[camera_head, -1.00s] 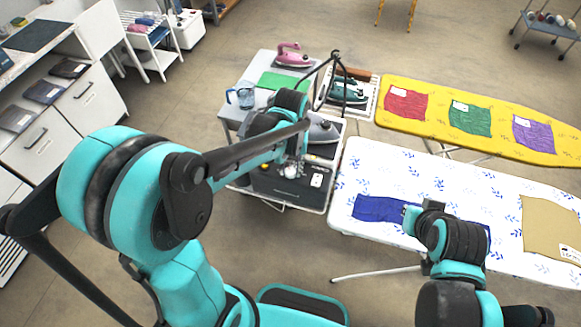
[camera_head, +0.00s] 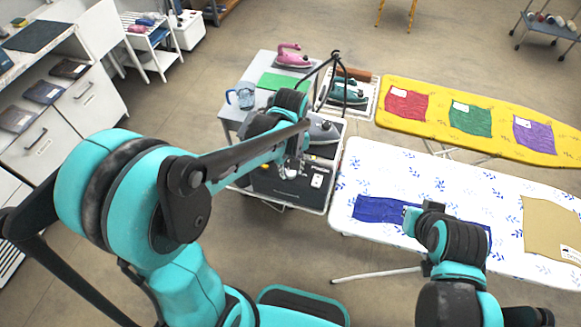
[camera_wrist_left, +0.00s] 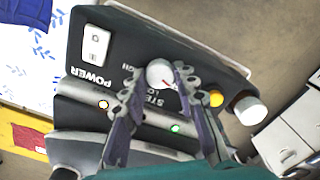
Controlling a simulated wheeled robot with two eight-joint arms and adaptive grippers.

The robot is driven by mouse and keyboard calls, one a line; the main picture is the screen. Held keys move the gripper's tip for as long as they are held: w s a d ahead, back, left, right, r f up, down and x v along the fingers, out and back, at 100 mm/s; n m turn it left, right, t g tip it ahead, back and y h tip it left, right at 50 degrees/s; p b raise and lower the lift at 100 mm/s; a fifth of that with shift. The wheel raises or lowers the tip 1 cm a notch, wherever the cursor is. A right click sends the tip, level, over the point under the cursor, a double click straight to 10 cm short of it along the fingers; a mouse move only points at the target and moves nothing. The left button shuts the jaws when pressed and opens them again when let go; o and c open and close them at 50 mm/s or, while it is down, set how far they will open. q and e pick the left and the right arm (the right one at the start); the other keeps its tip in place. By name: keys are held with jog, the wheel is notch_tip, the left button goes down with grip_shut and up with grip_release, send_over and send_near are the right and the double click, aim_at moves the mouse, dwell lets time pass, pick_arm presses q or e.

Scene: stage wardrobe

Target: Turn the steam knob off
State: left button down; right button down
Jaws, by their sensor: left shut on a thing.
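The steam knob (camera_wrist_left: 158,73) is round and white with a red pointer line. It sits on the dark panel of the steam station (camera_head: 318,196), beside STEAM lettering partly hidden by my fingers. In the wrist view my left gripper (camera_wrist_left: 163,78) has its two fingers on either side of the knob and is shut on it. In the head view the left gripper (camera_head: 291,170) is over the station's front panel, and the knob is mostly hidden there. My right gripper (camera_head: 411,219) is low over the blue cloth (camera_head: 378,208); its fingers are not clear.
A white POWER switch (camera_wrist_left: 95,43), an orange light (camera_wrist_left: 216,98) and a white cap (camera_wrist_left: 250,110) are on the panel. A grey iron (camera_head: 325,131) stands on the station. The white ironing board (camera_head: 480,190) is close on the right.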

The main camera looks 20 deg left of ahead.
pick_arm(q)
jog(key=c, duration=1.2)
grip_release()
notch_tip(320, 180, up, 12)
jog(key=m+t+b, duration=0.7)
jog(key=b, duration=0.2)
send_near(289, 172)
jog(key=s+a+f, duration=0.1)
jog(key=f, duration=0.1)
jog(key=s+a+f, duration=0.1)
jog(key=f, duration=0.1)
jog(key=s+a+f, duration=0.2)
jog(key=f, duration=0.1)
jog(key=shift+f, duration=0.1)
